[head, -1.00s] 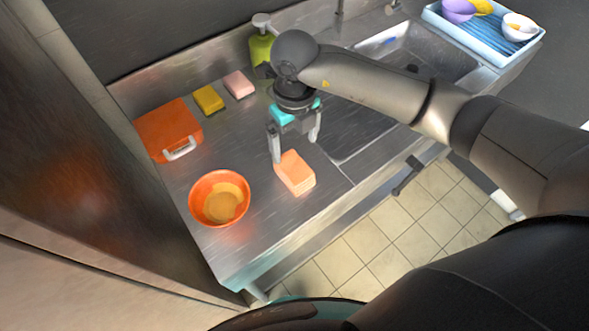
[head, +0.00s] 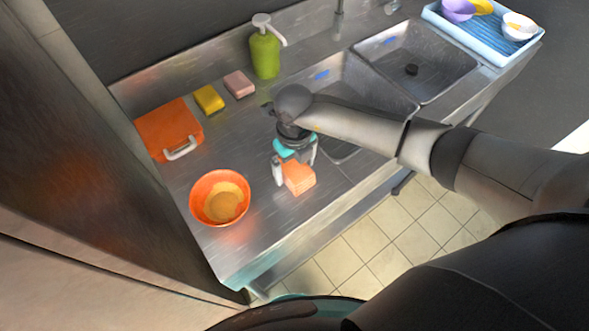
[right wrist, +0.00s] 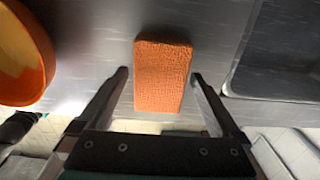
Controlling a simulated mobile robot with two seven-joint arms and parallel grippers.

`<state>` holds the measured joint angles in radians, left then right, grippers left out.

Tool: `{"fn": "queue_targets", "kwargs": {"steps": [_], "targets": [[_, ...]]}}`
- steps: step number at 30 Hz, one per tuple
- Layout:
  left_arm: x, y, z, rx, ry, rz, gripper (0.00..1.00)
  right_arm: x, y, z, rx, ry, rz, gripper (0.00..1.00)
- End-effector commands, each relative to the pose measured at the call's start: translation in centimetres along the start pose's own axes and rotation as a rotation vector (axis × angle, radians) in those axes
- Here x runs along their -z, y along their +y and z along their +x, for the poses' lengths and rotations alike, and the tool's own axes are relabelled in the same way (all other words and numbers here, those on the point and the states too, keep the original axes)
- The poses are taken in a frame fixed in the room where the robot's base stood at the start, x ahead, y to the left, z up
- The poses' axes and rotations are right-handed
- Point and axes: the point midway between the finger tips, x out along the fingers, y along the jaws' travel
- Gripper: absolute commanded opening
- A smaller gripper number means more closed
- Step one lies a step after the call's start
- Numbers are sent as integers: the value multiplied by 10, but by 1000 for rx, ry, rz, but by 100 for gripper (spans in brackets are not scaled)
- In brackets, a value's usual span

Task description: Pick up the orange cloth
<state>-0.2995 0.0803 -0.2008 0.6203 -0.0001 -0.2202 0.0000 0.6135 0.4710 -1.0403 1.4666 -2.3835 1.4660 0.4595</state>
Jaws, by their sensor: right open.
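The orange cloth (head: 299,180) is a small folded block on the steel counter, to the right of the orange bowl. My right gripper (head: 295,173) is open above it, pointing down, and partly hides its far side in the head view. In the right wrist view the cloth (right wrist: 162,76) lies centred ahead of the right gripper (right wrist: 160,77), with one finger on each side. Gaps show between the fingers and the cloth; I cannot tell the remaining height exactly. My left gripper is not in view.
The orange bowl (head: 205,187) stands close on the left; it also shows in the right wrist view (right wrist: 28,60). Behind are an orange box (head: 167,127), a yellow sponge (head: 208,98), a pink sponge (head: 239,84) and a green soap bottle (head: 265,56). Sinks (head: 416,62) lie right.

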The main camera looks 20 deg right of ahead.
Motion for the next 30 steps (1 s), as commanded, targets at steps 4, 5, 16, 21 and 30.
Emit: {"fn": "queue_targets", "kwargs": {"steps": [4, 5, 16, 21, 30], "targets": [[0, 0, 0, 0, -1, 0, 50, 0, 0, 0, 0, 0, 0, 90], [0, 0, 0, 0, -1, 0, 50, 0, 0, 0, 0, 0, 0, 86], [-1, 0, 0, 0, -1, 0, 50, 0, 0, -1, 0, 0, 1, 45], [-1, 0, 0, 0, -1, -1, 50, 0, 0, -1, 0, 0, 1, 26], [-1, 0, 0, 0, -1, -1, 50, 0, 0, -2, 0, -1, 1, 20]]}}
